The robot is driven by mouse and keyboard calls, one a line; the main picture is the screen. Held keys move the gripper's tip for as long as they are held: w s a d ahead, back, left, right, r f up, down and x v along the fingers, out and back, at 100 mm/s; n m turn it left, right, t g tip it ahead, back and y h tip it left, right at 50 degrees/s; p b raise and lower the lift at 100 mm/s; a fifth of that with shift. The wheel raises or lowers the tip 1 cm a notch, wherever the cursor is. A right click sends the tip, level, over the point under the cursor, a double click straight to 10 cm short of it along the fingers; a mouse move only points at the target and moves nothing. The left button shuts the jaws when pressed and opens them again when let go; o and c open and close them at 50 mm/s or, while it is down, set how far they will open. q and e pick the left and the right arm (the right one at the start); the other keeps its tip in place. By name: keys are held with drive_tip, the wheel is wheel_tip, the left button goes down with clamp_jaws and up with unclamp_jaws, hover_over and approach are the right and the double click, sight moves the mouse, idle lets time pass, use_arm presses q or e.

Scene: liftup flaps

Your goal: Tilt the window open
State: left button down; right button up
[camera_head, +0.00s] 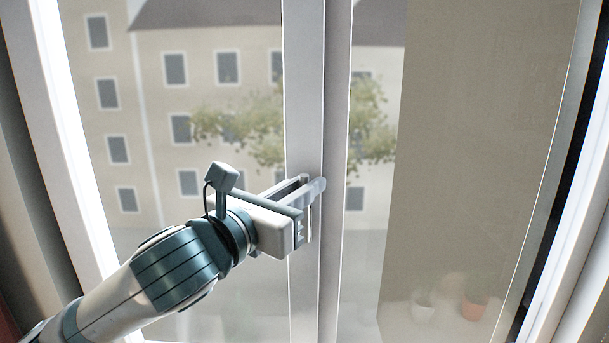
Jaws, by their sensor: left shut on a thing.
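The window (293,80) fills the view, with a light grey upright frame post down the middle and a glass pane on each side. My left gripper (311,187) reaches in from the lower left to this post. Its fingers are shut on the window handle (310,226), a slim pale piece in front of the post. The gripper hides most of the handle, so its exact angle is hard to tell. My right gripper is not in view.
White frame edges (66,160) run along the left side, and a dark strip lies along the right side. Beyond the glass are a building (205,110), a tree (250,130) and faint flower pots (474,305). No loose object stands near the gripper.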

use_arm(q)
drive_tip(key=shift+m+t+h, duration=0.3)
drive_tip(key=shift+t, duration=0.1)
drive_tip(key=s+b, duration=0.1)
drive_tip(key=b, duration=0.2)
drive_tip(key=s+b, duration=0.2)
drive_tip(key=b, duration=0.1)
drive_tip(key=s+b, duration=0.2)
drive_tip(key=shift+s+f+b, duration=0.2)
drive_tip(key=shift+f+b, duration=0.2)
idle(0.3)
drive_tip(key=c, duration=1.4)
unclamp_jaws()
drive_tip(key=shift+s, duration=0.15)
